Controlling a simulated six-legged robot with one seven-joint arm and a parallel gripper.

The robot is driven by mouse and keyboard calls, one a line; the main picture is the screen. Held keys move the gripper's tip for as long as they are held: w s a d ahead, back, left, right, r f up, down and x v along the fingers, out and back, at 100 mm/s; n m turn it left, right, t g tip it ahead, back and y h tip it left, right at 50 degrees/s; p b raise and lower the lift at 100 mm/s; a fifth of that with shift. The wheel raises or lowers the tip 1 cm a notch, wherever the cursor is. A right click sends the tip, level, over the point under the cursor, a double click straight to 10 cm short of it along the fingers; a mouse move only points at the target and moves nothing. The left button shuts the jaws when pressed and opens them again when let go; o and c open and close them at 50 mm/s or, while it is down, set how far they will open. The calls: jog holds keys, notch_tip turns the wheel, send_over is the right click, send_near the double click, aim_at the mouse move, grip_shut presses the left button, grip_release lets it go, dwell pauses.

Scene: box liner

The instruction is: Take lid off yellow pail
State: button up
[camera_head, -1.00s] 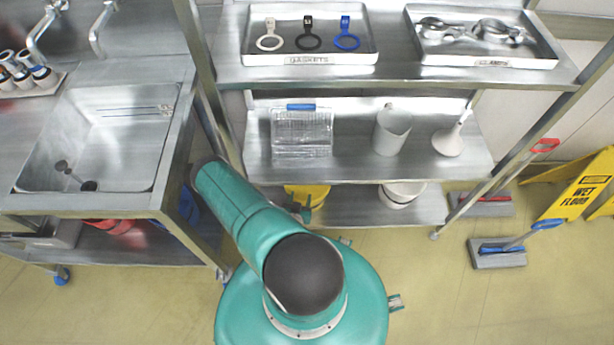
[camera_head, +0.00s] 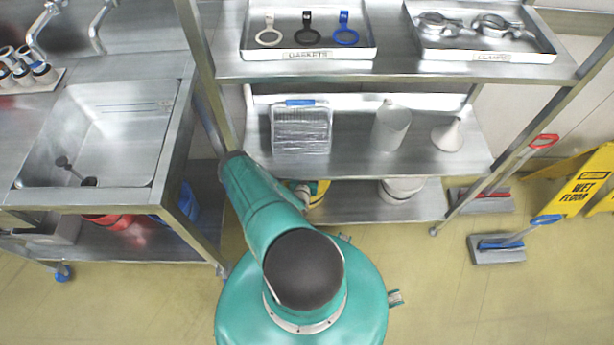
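A yellow pail (camera_head: 320,191) is on the bottom shelf of the rack, to the left of a white tub. Only part of its right side shows; my teal arm and its far end cover the rest. I cannot make out its lid. The far end of my arm, with my gripper (camera_head: 301,189), shows as a small grey-white and teal piece right at the pail. The fingers are hidden, so I cannot tell whether they are open or touching the pail.
The white tub (camera_head: 400,190) stands on the bottom shelf (camera_head: 360,208). The middle shelf (camera_head: 350,155) above holds a wire basket (camera_head: 301,132), a jug (camera_head: 391,126) and a funnel (camera_head: 447,136). A rack post and sink bench (camera_head: 180,130) stand left. Brushes and a wet-floor sign (camera_head: 585,187) are right.

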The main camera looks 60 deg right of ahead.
jog(key=shift+d+f, duration=0.1)
jog(key=shift+d, duration=0.05)
jog(key=c, duration=1.1)
jog(key=shift+o, duration=0.2)
jog(key=shift+w+r, duration=0.15)
jog(key=shift+r, duration=0.1)
